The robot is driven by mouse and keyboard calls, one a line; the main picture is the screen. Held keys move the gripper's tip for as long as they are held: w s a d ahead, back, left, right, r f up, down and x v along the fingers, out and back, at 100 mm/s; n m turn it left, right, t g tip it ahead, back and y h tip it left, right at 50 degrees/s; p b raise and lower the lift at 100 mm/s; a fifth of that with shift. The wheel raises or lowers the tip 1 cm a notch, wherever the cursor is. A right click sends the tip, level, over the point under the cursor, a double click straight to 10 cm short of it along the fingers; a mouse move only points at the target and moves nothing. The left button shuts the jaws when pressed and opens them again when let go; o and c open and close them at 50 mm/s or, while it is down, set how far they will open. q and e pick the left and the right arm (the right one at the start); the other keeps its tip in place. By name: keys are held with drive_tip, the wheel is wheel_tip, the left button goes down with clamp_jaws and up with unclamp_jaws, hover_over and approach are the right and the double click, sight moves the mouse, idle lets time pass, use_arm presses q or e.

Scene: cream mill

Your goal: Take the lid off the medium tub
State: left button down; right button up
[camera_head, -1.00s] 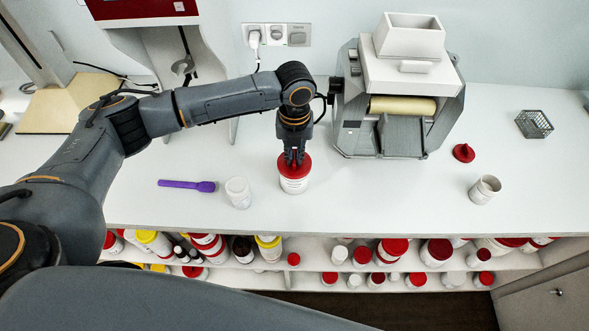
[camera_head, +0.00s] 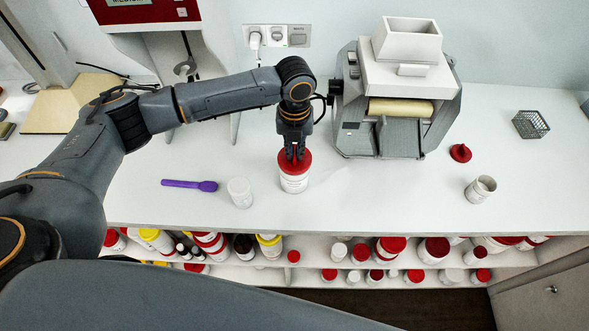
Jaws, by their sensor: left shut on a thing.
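A white tub (camera_head: 294,184) with a red lid (camera_head: 296,168) stands on the white worktop in front of the mill. My left gripper (camera_head: 295,156) points straight down over it and is shut on the top of the red lid, with its fingers hiding the middle of the lid. The lid sits on the tub, and I see no clear gap between them. My right gripper does not show.
A three-roll mill (camera_head: 400,90) stands behind to the right. A white jar (camera_head: 240,192) and a purple spatula (camera_head: 190,185) lie to the left. Shelves below hold several tubs.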

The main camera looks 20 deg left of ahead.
use_arm(q)
wheel_tip(320, 180, up, 2)
drive_tip(key=shift+p, duration=1.1)
drive_tip(key=shift+r, duration=0.5)
